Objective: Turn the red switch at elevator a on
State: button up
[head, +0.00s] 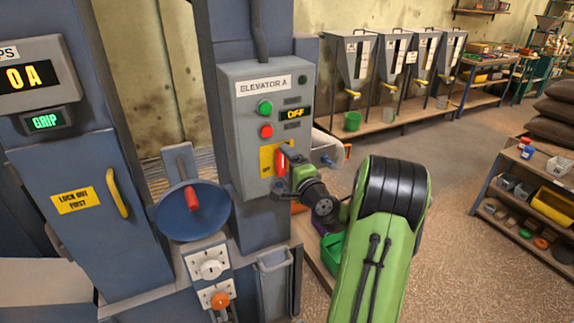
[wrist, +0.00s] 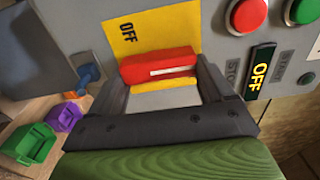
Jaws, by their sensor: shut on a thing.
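The grey Elevator A control box (head: 246,135) is mounted on a blue column in the head view. It has a green button (head: 265,108), a red button (head: 267,131) and a display (head: 296,113) reading OFF. The red switch (head: 281,158) sits on a yellow plate (head: 266,160) low on the box. My gripper (head: 290,166) is at the switch. In the wrist view, the red switch (wrist: 160,66) lies between my gripper's fingers (wrist: 165,90), which are shut on it. The yellow plate behind it shows OFF beside the switch; the display (wrist: 260,72) also reads OFF.
Left of the box are a blue bowl (head: 170,212) with a red handle and a blue cabinet (head: 88,210) with a yellow handle and lock-out sign. Small green and purple bins (wrist: 62,118) lie below. Hoppers (head: 352,62) stand behind; open floor lies at right.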

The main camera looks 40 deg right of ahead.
jog(key=o, duration=0.9)
jog(key=shift+o, duration=0.2)
jog(key=b+v, duration=0.6)
jog(key=v, duration=0.9)
jog(key=shift+s, duration=0.3)
jog(key=shift+a, duration=0.1)
